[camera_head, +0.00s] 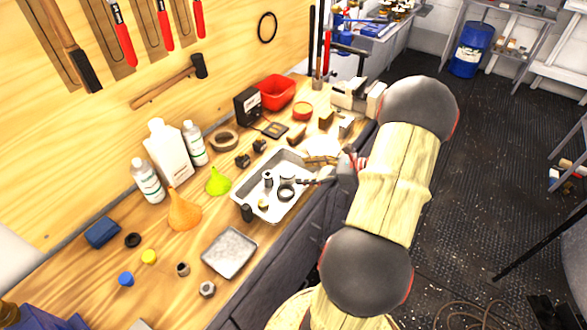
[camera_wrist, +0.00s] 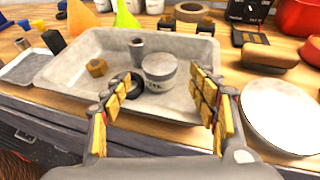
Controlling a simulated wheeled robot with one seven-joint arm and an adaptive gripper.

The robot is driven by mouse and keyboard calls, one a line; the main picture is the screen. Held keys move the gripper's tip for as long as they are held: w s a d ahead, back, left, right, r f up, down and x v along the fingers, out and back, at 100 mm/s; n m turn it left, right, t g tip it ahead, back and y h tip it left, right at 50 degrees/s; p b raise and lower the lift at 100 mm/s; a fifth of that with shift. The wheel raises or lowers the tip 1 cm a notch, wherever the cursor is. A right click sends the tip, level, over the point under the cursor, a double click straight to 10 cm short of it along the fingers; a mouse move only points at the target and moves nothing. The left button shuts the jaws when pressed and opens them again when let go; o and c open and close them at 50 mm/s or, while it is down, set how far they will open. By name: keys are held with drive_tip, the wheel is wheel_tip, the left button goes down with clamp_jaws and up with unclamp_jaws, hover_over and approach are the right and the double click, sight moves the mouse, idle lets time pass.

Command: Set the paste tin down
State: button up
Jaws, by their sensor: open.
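The paste tin (camera_wrist: 159,72) is a short round grey-white can with a pale lid and dark lettering. It stands upright in the shallow metal tray (camera_wrist: 70,62), beside a black ring (camera_wrist: 127,84), a grey cylinder (camera_wrist: 137,50) and a brass nut (camera_wrist: 96,67). My gripper (camera_wrist: 164,86) is open, its yellow-padded fingers spread on either side of the tin in the wrist view, with clear gaps and nothing held. In the head view my gripper (camera_head: 313,171) is over the right side of the tray (camera_head: 258,207); the tin is hard to make out there.
A white round disc (camera_wrist: 282,113) lies right of the tray, near a brown-topped block (camera_wrist: 270,54). Bottles (camera_head: 168,152), an orange funnel (camera_head: 183,212) and a green funnel (camera_head: 217,181) stand behind. A smaller metal tray (camera_head: 230,252) lies left. Bare wood shows near the bench's left front.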

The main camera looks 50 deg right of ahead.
drive_tip(key=p+v, duration=0.1)
drive_tip(key=v, duration=0.3)
drive_tip(key=shift+s+r, duration=0.1)
drive_tip(key=shift+s, duration=0.05)
drive_tip(key=w+a+r+n+g, duration=0.25)
drive_tip(key=a+n, duration=0.25)
drive_tip(key=a, duration=0.3)
drive_tip(key=w+a+r+n+g+y, duration=0.1)
drive_tip(key=a+r+n+g, duration=0.25)
drive_tip(key=a, duration=0.45)
drive_tip(key=w+a+r+n+g, duration=0.2)
drive_tip(key=a+r+n, duration=0.2)
drive_tip(key=a+n, duration=0.25)
drive_tip(key=s+a+r+n+h, duration=0.3)
drive_tip(key=s+a+r+n, duration=0.1)
drive_tip(key=a+n, duration=0.4)
drive_tip(key=s+a+r+n+t+h, duration=0.1)
drive_tip(key=s+a+r+n+h, duration=0.1)
drive_tip(key=s+a+r+n, duration=0.3)
drive_tip(key=shift+a+r+n+h, duration=0.4)
drive_tip(key=shift+a+r+n, duration=0.2)
drive_tip(key=shift+a+n, duration=1.25)
drive_tip(key=shift+d, duration=0.1)
